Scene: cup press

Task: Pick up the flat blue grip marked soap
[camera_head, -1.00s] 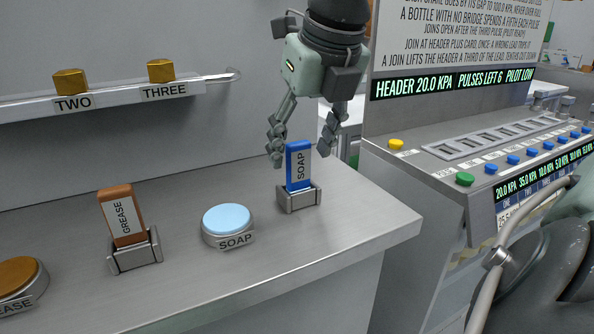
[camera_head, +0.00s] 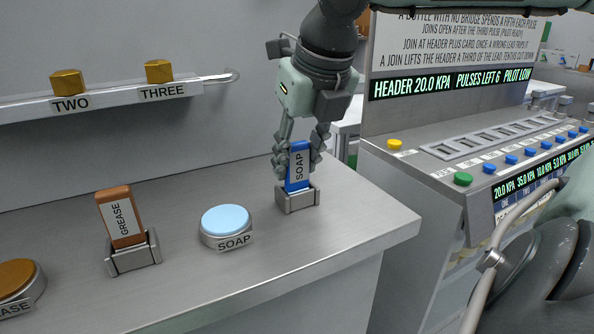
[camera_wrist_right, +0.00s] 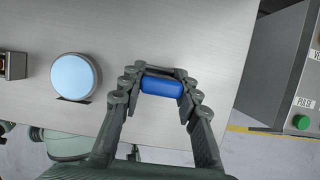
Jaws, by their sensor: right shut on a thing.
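The flat blue grip marked SOAP (camera_head: 299,166) stands upright in a small grey metal holder (camera_head: 298,200) near the right end of the counter. My right gripper (camera_head: 298,160) has come down from above with its fingers on either side of the grip's upper part, shut on it. In the right wrist view the blue top of the grip (camera_wrist_right: 162,87) sits between the fingertips (camera_wrist_right: 160,90). The grip's foot is still in the holder. My left gripper is not in view.
A light-blue SOAP button (camera_head: 226,219) is left of the holder. A brown GREASE grip (camera_head: 121,216) stands in its own holder farther left. A rail (camera_head: 120,96) with two brass pieces runs behind. A control console (camera_head: 415,190) stands to the right, past the counter's edge.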

